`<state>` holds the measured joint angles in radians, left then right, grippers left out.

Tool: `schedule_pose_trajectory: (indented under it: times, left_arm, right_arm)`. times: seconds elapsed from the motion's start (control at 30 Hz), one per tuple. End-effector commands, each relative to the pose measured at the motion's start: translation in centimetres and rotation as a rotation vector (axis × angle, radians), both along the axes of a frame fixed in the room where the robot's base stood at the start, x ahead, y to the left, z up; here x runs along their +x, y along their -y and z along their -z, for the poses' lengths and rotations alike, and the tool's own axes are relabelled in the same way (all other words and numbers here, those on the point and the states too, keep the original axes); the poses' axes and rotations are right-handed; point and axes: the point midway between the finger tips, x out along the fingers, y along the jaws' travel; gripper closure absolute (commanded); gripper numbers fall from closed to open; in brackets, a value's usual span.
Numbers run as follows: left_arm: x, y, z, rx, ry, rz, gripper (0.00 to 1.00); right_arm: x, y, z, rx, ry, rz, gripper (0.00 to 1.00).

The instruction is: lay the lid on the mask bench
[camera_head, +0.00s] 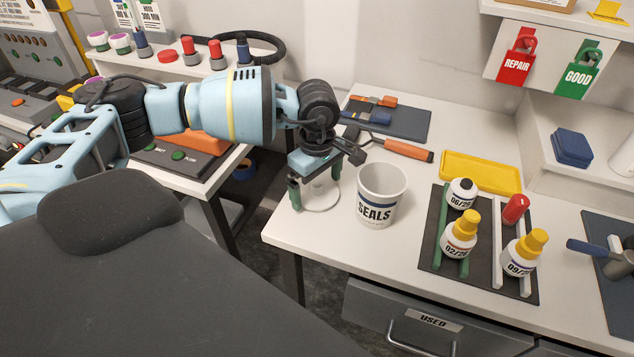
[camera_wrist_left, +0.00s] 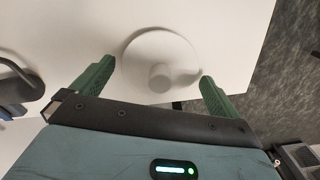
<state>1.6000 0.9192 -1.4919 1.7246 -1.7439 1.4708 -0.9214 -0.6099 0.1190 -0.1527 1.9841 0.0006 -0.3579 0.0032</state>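The white round lid (camera_head: 322,201) with a knob appears to lie flat on the white bench (camera_head: 400,250), near its left corner, just left of the SEALS cup. It also shows in the left wrist view (camera_wrist_left: 160,48), with its knob toward me. My left gripper (camera_head: 316,184) is over the lid, pointing down. Its two green fingers are wide apart, one on each side of the lid, and nothing is gripped between them. It is open in the left wrist view (camera_wrist_left: 155,86) too. My right gripper is in neither view.
The open SEALS cup (camera_head: 380,197) stands close right of my left gripper. Behind are an orange-handled tool (camera_head: 400,149) and a dark mat (camera_head: 400,123). Further right are a yellow tray (camera_head: 480,171) and a dark rack (camera_head: 430,258) with bottles. The bench edge is close left of the lid.

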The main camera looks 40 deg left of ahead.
Motion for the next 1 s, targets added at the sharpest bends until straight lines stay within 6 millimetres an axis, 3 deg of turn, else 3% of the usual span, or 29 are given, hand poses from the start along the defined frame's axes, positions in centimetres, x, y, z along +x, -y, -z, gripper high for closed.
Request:
schedule_pose_trajectory:
  times: [0.23, 0.7, 1.0]
  left_arm:
    - [0.1, 0.0, -1.4, -0.001, 0.004, 0.0, 0.0]
    - [0.1, 0.0, -10.1, 0.0, 0.003, 0.001, 0.0]
    - [0.0, 0.0, -12.3, 0.0, 0.0, 0.001, 0.0]
  right_arm:
    - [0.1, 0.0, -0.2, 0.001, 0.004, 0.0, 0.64]
    - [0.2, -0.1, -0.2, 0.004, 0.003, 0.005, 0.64]
    - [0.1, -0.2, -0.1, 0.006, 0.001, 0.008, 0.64]
